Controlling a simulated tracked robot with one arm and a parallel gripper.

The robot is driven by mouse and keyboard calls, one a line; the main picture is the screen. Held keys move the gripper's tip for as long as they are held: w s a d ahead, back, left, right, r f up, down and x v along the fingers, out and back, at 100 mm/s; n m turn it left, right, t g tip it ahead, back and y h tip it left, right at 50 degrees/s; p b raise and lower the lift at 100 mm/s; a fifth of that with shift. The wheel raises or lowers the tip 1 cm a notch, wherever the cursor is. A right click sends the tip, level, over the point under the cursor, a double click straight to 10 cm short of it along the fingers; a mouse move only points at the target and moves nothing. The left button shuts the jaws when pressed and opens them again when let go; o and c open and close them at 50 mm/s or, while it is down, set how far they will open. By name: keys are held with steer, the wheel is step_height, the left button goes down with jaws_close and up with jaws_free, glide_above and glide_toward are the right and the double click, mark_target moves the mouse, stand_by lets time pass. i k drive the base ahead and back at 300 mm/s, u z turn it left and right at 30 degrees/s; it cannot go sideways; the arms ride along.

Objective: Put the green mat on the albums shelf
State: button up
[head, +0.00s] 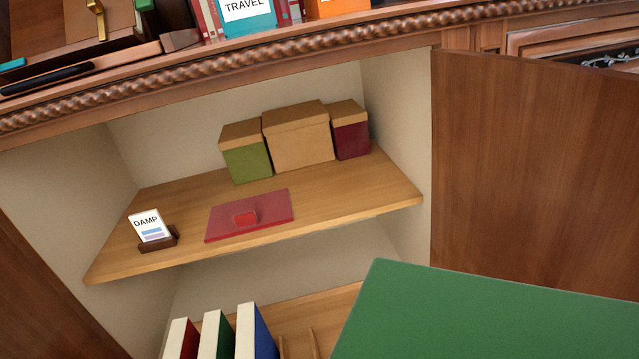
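A large flat green panel, which looks like the green mat (500,315), fills the lower right in the head view, close to the camera. It covers part of the open cabinet. My gripper's fingers do not show, so I cannot see what holds the mat. The lower shelf (345,302) in the cabinet holds upright red, green and blue books or albums (218,338) at its left; no label shows on it. The upper shelf (345,192) bears a card reading DAMP (150,226) and a red mat (270,208) with a small red block on it.
Green, tan and maroon boxes (298,138) stand at the back of the upper shelf. Thin wooden dividers (314,343) stand right of the albums. Open doors flank the cabinet, the right one (535,160) wide. Above, a carved ledge (300,55) carries books and a TRAVEL sign (246,10).

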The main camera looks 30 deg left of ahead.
mark_target(351, 188)
steer(key=u, duration=0.2)
steer(key=i, duration=1)
steer(key=u, duration=0.7)
